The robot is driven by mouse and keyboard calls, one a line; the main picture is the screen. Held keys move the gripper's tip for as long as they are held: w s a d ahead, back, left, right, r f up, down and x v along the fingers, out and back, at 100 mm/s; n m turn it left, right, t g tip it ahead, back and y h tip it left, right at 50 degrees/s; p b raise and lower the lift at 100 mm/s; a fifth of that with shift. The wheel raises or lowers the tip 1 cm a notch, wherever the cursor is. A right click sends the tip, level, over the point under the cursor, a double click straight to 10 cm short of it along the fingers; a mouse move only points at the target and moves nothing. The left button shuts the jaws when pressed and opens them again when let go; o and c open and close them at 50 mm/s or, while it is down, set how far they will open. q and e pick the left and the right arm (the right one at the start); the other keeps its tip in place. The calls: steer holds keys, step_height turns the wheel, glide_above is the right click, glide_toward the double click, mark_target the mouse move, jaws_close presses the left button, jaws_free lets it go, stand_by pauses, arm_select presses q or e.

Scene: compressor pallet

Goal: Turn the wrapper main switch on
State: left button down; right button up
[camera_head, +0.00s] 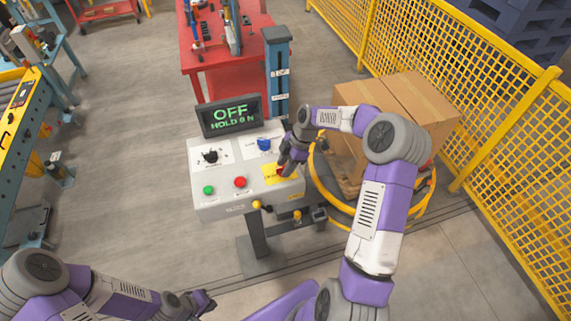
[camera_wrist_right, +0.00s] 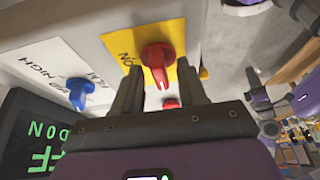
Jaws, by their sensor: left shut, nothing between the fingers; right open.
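The control box (camera_head: 222,208) stands on a post, and its display (camera_head: 230,116) reads OFF, HOLD 0 N. The main switch is a red rotary knob (camera_wrist_right: 157,58) on a yellow plate (camera_wrist_right: 181,30); in the head view the plate (camera_head: 269,178) is at the panel's right, its knob partly hidden by my gripper. My right gripper (camera_wrist_right: 158,88) is open, with a fingertip to either side of the knob; I cannot tell whether they touch it. In the head view my right gripper (camera_head: 285,163) is over the plate. My left gripper (camera_head: 203,303) is shut and empty, low and away from the box.
A black knob (camera_head: 211,157), a blue knob (camera_head: 264,144), a green button (camera_head: 209,190) and a red button (camera_head: 240,182) share the panel. Cartons (camera_head: 408,98) stand behind my right arm inside a yellow ring (camera_head: 322,192). A yellow fence (camera_head: 480,75) runs along the right. Floor left of the box is clear.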

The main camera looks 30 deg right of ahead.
jaws_close()
